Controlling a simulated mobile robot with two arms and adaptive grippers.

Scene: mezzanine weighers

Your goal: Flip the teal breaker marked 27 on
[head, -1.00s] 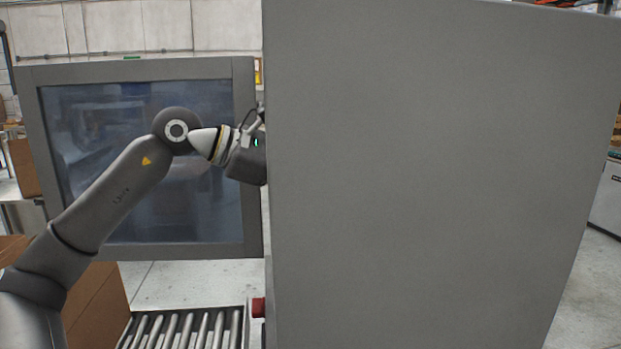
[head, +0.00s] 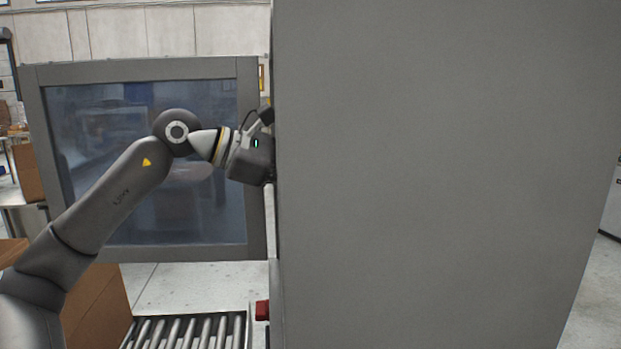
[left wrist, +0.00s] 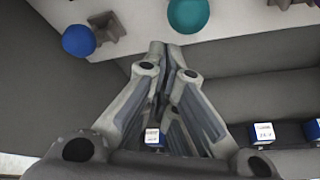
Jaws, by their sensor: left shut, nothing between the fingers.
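In the left wrist view a teal round knob (left wrist: 188,14) sits at the top edge, partly cut off, just beyond the fingertips of my left gripper (left wrist: 172,60). The fingers are shut with nothing between them, and I see a gap between them and the knob in the picture. A blue round knob (left wrist: 78,40) is to the left. I cannot read a 27 on either knob. In the head view my left gripper's fingers are hidden behind the tall grey cabinet (head: 440,170); only the gripper's body shows at its left edge. My right gripper is not in view.
Small blue and white labelled blocks (left wrist: 263,132) line a grey ledge in the left wrist view; their text is too small to read. In the head view a grey-framed dark panel (head: 250,90) stands behind my arm, with a roller conveyor (head: 190,332) below.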

